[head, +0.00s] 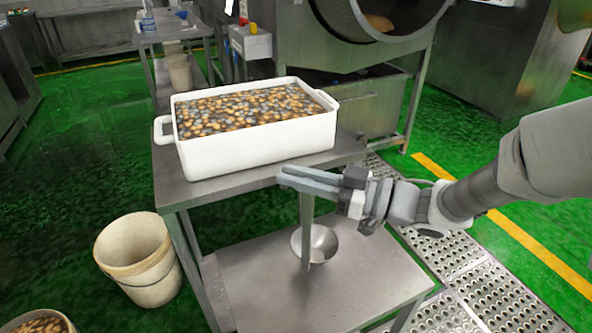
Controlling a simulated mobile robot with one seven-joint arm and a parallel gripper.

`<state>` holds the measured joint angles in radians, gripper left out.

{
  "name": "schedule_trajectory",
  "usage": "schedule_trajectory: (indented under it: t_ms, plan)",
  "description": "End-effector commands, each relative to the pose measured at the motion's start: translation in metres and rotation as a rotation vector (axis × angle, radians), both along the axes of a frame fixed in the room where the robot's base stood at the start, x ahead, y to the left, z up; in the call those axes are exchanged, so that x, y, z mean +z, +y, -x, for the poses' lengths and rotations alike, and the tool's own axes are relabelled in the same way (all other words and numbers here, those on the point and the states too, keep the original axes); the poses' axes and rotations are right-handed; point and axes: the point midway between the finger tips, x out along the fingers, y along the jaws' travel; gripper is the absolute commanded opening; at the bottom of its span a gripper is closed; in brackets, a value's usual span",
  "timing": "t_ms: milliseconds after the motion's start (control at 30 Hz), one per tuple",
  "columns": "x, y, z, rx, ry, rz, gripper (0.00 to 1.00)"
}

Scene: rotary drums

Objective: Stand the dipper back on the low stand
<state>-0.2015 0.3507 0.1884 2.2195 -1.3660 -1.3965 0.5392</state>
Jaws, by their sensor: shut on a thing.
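The dipper is a metal bowl (322,243) with a long straight handle (307,225). It hangs upright below my gripper (303,180), bowl end down. My gripper reaches in from the right, and its fingers are shut on the top of the handle. The low stand (365,287) is a bare steel top below and in front of the taller table. The bowl appears over the back part of this top. I cannot tell whether it touches the steel or hangs just above it.
A white tub (255,152) full of brown and grey pieces stands on the taller steel table (215,187), close to my fingers. A pale bucket (140,262) stands on the green floor at left. A perforated metal walkway (465,275) runs at right. A large drum machine (345,60) is behind.

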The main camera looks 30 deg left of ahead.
Motion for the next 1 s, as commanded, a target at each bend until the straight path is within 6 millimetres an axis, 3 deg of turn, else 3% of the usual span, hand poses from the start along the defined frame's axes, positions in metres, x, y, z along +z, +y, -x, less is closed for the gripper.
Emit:
schedule_trajectory:
  t_ms: [133, 1000]
  plan:
    - [-0.009, 0.000, 0.000, 0.000, -0.002, -0.001, 0.00]
    - [-0.018, 0.000, 0.000, -0.001, -0.001, 0.000, 0.00]
